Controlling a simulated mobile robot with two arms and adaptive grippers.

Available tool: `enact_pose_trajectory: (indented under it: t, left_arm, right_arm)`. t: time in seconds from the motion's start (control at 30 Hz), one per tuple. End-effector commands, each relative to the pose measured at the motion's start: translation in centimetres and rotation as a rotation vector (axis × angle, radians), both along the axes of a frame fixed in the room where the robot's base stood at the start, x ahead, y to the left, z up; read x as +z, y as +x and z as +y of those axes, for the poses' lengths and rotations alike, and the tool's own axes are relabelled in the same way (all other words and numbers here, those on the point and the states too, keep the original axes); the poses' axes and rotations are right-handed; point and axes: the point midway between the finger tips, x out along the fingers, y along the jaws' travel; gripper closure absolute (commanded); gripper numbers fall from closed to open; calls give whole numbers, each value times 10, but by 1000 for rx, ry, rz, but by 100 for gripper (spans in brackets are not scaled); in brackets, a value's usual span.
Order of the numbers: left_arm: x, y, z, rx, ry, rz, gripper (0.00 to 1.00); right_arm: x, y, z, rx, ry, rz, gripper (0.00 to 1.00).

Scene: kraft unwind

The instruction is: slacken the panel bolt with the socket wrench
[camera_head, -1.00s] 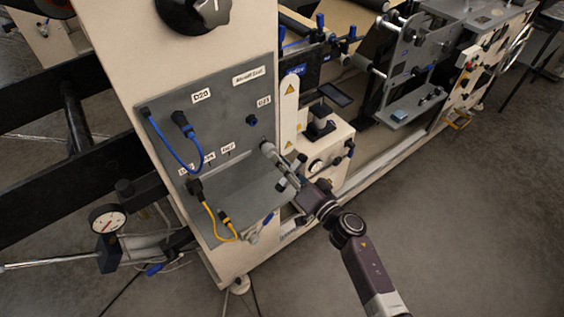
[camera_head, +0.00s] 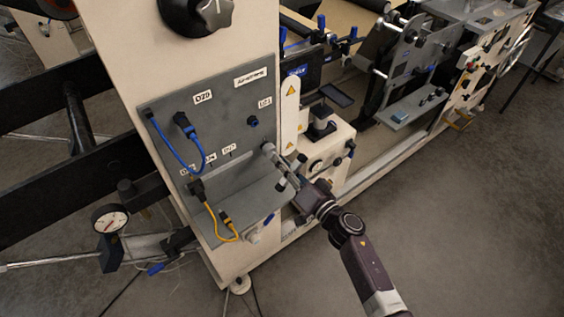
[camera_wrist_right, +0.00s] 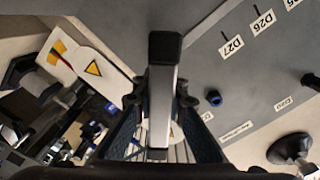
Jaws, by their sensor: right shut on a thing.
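The socket wrench (camera_head: 271,152) shows as a pale grey shaft reaching the lower right of the grey panel (camera_head: 222,112). My right gripper (camera_head: 290,177) is shut on it at the front of the panel. In the right wrist view the wrench (camera_wrist_right: 162,100) is a silver bar with a black end, between the fingers of the gripper (camera_wrist_right: 160,118). I cannot make out the panel bolt; the wrench may cover it. Whether the wrench touches the panel is too small to tell. My left gripper is not in view.
A blue plug with a blue cable (camera_head: 182,122) and a yellow cable (camera_head: 211,221) lie left of the wrench. A blue fitting (camera_head: 253,121) sits above it. A grey shelf (camera_head: 255,197) juts out below. A pressure gauge (camera_head: 109,219) stands lower left.

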Motion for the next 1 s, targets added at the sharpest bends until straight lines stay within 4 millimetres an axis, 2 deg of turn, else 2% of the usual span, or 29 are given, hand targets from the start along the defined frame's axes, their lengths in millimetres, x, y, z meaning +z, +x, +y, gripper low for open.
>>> enact_pose_trajectory:
  t: [0.37,0.63,1.0]
  left_arm:
    - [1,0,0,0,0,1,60]
    - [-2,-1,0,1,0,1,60]
    - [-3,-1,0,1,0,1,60]
  right_arm:
    - [1,1,1,1,0,-3,100]
    - [1,2,2,1,-146,-110,100]
    - [1,2,2,0,-206,-153,100]
